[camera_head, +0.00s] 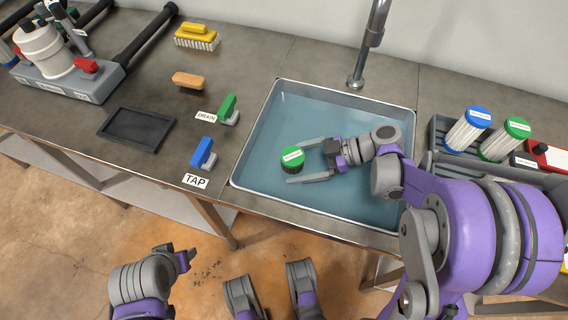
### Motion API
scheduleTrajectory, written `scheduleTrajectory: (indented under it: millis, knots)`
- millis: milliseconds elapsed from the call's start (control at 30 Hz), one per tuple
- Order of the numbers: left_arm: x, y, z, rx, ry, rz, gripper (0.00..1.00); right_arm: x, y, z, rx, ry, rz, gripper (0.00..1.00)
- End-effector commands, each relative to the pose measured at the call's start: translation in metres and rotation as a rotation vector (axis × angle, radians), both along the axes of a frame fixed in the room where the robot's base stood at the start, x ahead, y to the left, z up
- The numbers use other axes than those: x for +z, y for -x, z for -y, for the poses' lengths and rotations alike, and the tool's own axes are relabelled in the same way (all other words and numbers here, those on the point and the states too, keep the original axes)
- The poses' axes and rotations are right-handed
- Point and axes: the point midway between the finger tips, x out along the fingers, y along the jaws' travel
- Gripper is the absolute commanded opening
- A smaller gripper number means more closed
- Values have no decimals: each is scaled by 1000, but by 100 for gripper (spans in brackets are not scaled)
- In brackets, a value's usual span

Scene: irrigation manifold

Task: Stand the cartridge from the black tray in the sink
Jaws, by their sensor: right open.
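A cartridge with a green, labelled cap (291,157) stands in the sink (262,122), seen from above; its darker side shows below the cap. My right gripper (295,164) is open in the sink, with one finger on the far side of the cartridge and one on the near side. I cannot tell whether either finger touches it. The black tray (137,129) lies empty on the counter at left. My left gripper (185,258) is low in front of the counter, and its fingers do not show clearly.
A green drain handle (228,109) and a blue tap handle (203,153) are left of the sink. The faucet (372,40) rises behind it. Blue-capped (468,132) and green-capped (504,139) cartridges stand in a grey crate at right. A brush (197,37) and an orange block (188,80) lie behind.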

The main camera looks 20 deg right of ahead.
Motion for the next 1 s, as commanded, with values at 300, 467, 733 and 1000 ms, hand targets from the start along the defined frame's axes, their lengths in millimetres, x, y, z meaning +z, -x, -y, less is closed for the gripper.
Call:
scheduleTrajectory:
  millis: [300, 467, 733, 1000]
  knots:
    - [18, 2, 0, 0, 0, 6, 50, 26, 14, 56, -2, 0, 0, 100]
    - [21, 2, 0, 0, 0, 7, 50, 30, 18, 68, 0, 0, -1, 100]
    - [21, 2, 0, 0, 0, 7, 50, 30, 18, 70, 0, 0, 0, 100]
    - [21, 2, 0, 0, 0, 7, 50, 30, 18, 70, 0, 0, 0, 100]
